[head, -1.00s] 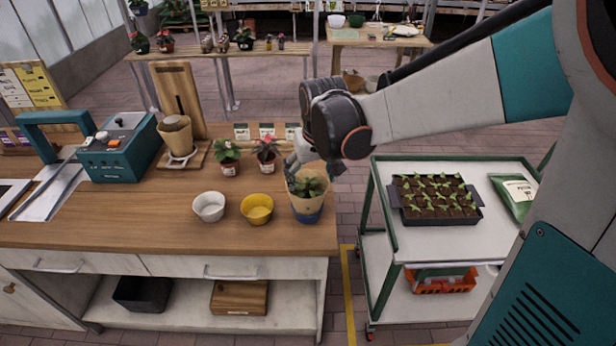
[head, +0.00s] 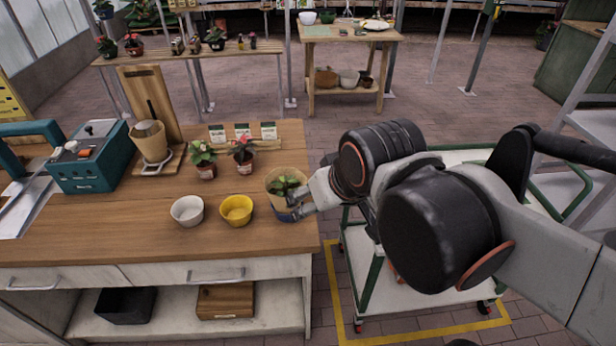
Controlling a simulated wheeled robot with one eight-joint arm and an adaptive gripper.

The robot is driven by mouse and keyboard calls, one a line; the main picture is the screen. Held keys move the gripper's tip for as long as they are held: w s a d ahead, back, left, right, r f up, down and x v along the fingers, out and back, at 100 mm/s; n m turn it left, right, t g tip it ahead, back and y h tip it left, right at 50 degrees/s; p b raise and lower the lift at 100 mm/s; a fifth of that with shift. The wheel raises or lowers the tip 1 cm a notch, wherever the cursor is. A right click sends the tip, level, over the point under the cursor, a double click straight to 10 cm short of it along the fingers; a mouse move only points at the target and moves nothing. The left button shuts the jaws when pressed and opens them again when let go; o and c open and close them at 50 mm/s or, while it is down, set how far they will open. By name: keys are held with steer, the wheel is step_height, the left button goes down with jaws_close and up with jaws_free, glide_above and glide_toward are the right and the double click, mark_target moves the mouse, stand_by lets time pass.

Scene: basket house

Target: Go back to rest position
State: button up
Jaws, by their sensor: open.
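My gripper (head: 298,202) is at the right edge of the wooden workbench (head: 130,235), close beside a wrapped potted plant (head: 284,192). The plant stands upright on the bench in a tan sleeve over a blue pot. My gripper's fingers are open and overlap the plant's right side in the picture; I cannot tell whether they touch it. My wrist and arm reach in from the right and hide most of the cart behind them.
A white bowl (head: 187,210) and a yellow bowl (head: 236,210) stand left of the plant. Two small potted plants (head: 202,158) (head: 243,152) stand behind them. A teal machine (head: 88,158) is at the left. A green-framed cart (head: 362,285) stands right of the bench.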

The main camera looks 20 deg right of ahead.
steer(key=shift+s+f, duration=0.2)
steer(key=shift+s, duration=0.6)
step_height(320, 180, down, 3)
steer(key=b, duration=0.3)
steer(key=shift+f, duration=0.2)
stand_by(0.4)
